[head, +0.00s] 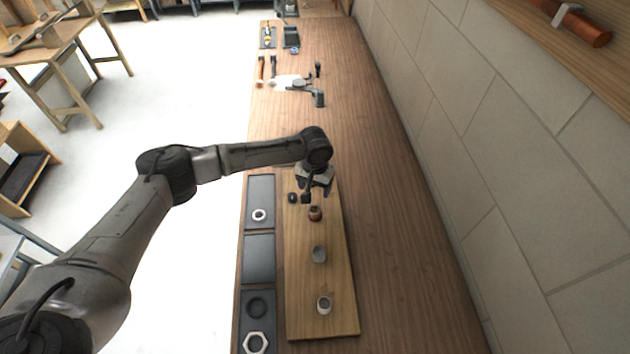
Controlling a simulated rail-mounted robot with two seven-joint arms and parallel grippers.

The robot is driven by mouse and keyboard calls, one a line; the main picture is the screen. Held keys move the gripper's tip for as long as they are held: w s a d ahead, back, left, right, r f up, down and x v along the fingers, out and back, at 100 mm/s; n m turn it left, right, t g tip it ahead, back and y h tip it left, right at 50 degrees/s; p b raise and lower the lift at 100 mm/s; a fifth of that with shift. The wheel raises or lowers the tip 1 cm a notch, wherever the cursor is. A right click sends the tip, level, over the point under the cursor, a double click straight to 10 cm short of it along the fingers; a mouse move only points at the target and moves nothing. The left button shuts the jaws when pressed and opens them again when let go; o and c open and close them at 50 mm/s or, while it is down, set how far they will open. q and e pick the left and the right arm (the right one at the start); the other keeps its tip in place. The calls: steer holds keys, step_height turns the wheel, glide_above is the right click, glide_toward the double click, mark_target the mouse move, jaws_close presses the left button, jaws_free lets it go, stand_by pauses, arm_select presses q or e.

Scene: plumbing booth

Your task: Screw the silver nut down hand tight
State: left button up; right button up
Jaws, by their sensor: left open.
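Two pale, silver-looking nuts lie in the dark compartment tray (259,191): a small one (259,215) in the far compartment and a larger hexagonal one (256,343) in the near compartment. I cannot tell which is the silver nut. My left gripper (309,199) points down, open, over the far part of the board, close to the reddish fitting. Whether it touches is unclear. My right gripper is out of view.
A dark ring (255,307) lies in the near tray compartment; the middle compartment looks empty. Tools and a grey clamp-like device (305,88) lie farther along the bench (400,230). A tiled wall (510,150) bounds the right side. Bench right of the board is clear.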

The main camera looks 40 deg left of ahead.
mark_target(316, 208)
arm_select(q)
step_height(316, 208, down, 12)
steer(key=shift+r+b, duration=0.25)
steer(key=shift+b, duration=0.1)
steer(key=shift+c, duration=0.4)
steer(key=shift+c, duration=0.6)
steer(key=c, duration=0.8)
steer(key=m, duration=0.3)
steer(key=shift+d, duration=0.1)
steer(key=shift+d+m, duration=0.1)
steer(key=shift+m, duration=2.1)
steer(key=o, duration=1.6)
